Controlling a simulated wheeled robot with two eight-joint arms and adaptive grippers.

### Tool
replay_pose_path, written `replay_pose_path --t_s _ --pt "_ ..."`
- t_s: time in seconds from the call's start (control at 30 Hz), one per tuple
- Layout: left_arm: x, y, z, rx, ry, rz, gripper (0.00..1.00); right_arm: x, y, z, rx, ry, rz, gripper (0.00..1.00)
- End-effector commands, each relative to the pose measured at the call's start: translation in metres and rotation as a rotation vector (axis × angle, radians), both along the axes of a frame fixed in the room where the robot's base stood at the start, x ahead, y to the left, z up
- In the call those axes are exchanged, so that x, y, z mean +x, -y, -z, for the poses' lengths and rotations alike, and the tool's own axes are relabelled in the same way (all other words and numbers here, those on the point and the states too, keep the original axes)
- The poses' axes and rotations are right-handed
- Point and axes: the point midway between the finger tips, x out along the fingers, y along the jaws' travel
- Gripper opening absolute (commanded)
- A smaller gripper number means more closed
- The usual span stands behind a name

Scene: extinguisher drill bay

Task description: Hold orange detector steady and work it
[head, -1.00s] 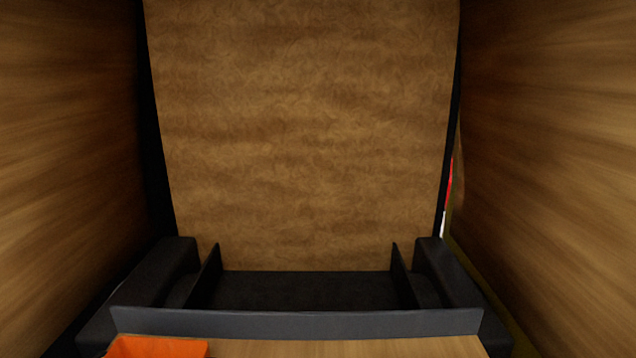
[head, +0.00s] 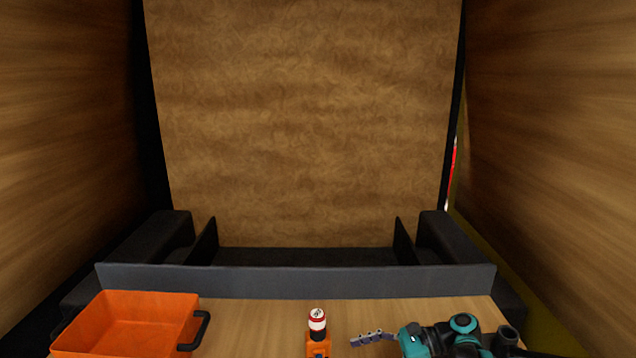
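A small orange device (head: 318,347), perhaps the detector, stands near the front middle of the table at the bottom edge of the head view. Its lower part is cut off by the picture edge. A red and white can (head: 317,320) shows directly behind or above it; I cannot tell whether they touch. Neither of my grippers can be made out in the head view, and nothing is seen holding the orange device.
An orange bin (head: 125,322) with a black handle stands at the left. A teal and black tool-like thing (head: 463,323) lies at the right, beside a small purple-grey strip (head: 372,338). A grey ledge (head: 300,279) bounds the wooden table (head: 255,318) at the back.

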Motion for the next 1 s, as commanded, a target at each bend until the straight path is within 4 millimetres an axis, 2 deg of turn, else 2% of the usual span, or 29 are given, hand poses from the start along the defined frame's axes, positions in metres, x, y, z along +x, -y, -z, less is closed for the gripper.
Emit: replay_pose_path --t_s 0.03,0.27,0.7,1.0 --pt "0.000 0.000 0.005 0.000 0.000 0.000 0.52 0.002 0.002 0.006 0.014 -0.014 0.000 0.73" --pt "0.000 0.000 0.007 0.000 0.000 0.000 0.52 0.002 -0.007 0.012 0.033 -0.034 -0.004 0.73" --pt "0.000 0.000 0.019 0.000 0.000 0.000 0.52 0.001 -0.069 0.032 0.031 -0.032 -0.005 0.73" --pt "0.000 0.000 0.025 0.000 0.000 0.000 0.52 0.002 -0.091 0.038 0.031 -0.031 -0.002 0.73"
